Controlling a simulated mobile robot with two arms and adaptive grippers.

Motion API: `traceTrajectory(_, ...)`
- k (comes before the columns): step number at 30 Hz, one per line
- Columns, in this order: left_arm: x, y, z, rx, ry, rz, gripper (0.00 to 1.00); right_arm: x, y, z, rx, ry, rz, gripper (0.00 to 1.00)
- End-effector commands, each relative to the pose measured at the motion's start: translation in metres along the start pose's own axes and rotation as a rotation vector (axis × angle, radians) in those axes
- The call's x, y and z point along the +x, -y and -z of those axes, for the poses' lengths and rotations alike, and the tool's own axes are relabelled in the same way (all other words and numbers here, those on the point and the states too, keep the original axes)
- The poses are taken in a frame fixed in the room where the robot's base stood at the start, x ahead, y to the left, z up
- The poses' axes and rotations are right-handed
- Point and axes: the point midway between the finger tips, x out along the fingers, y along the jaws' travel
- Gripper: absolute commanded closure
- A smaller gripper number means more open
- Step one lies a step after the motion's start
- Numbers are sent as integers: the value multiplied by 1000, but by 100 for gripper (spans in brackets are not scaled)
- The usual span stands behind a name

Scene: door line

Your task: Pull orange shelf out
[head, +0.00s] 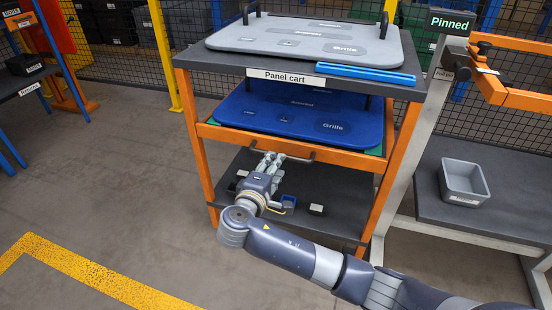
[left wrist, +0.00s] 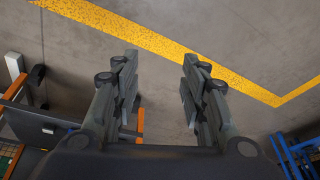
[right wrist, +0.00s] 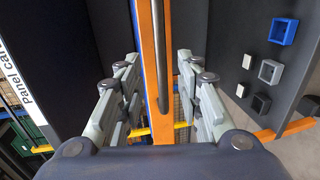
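The orange shelf (head: 222,134) is the middle level of the panel cart, with an orange front edge and a dark bar handle (head: 312,157). In the head view it sits in line with the cart's frame. My right gripper (head: 268,160) is in front of the handle. In the right wrist view, the right gripper (right wrist: 158,82) is open, with the handle bar (right wrist: 159,50) and orange shelf edge (right wrist: 150,60) between its fingers. I cannot tell whether a finger touches the bar. My left gripper (left wrist: 158,75) is open and empty above the floor; it is outside the head view.
A grey panel (head: 310,42) and a blue bar (head: 366,73) lie on the cart top (head: 228,63). Small bins are on the lower deck (head: 340,200). A side table (head: 500,208) stands right. Floor (head: 130,170) in front-left is clear.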

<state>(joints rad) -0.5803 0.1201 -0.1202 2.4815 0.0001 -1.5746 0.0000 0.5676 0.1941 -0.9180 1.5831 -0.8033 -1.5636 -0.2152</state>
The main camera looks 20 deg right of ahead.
Motion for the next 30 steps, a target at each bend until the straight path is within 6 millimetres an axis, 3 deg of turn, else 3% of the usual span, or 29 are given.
traceTrajectory(2,7,0,1,1,-12,0,60,19,1,-1,0,3,-2,67)
traceTrajectory(3,7,-2,12,2,-54,-3,60,25,2,0,-1,1,-1,67)
traceTrajectory(12,8,-8,63,9,-267,-13,60,60,2,0,-1,-1,1,67)
traceTrajectory(25,5,-9,75,11,-322,-16,60,68,1,0,0,-1,2,67)
traceTrajectory(26,5,-9,75,11,-322,-16,60,68,1,0,0,-1,2,69)
traceTrajectory(30,5,-9,75,11,-322,-16,60,68,1,0,0,-1,2,100)
